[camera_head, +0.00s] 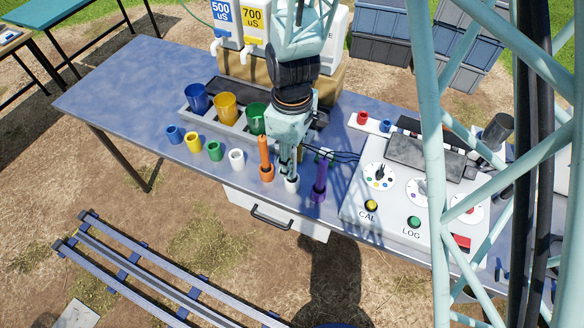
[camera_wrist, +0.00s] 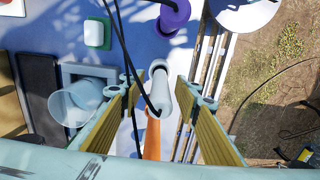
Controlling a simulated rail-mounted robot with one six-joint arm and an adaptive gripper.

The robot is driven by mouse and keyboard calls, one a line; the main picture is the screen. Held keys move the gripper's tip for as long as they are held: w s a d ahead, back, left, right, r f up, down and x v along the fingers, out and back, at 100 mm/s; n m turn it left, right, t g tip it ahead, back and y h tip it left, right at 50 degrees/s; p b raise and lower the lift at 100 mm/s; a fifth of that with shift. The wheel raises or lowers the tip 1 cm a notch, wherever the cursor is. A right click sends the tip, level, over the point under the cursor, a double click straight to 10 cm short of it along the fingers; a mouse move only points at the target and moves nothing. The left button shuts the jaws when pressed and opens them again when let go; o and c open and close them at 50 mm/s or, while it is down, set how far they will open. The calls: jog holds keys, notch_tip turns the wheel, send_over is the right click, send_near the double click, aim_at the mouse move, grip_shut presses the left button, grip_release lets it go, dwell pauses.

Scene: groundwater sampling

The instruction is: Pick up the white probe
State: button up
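The white probe (camera_head: 291,184) stands upright near the table's front edge, between the orange probe (camera_head: 266,158) and the purple probe (camera_head: 319,180). In the head view my gripper (camera_head: 288,163) is right over it and hides its upper part. In the wrist view the white probe (camera_wrist: 158,90) shows between the two gold-padded fingers of my gripper (camera_wrist: 165,92), with a gap on each side. The gripper is open and holds nothing. Whether the fingertips are level with the probe's top is hard to tell.
Black cables (camera_head: 340,156) run close to the probes, and one crosses the white probe in the wrist view. Blue, yellow, green and white small cups stand to the left. A control box (camera_head: 400,213) stands to the right. A rack of larger cups (camera_head: 226,106) is behind.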

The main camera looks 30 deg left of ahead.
jog(key=shift+f, duration=0.95)
jog(key=shift+c, duration=0.2)
jog(key=c, duration=0.9)
jog(key=shift+r, duration=0.2)
jog(key=shift+r, duration=4.85)
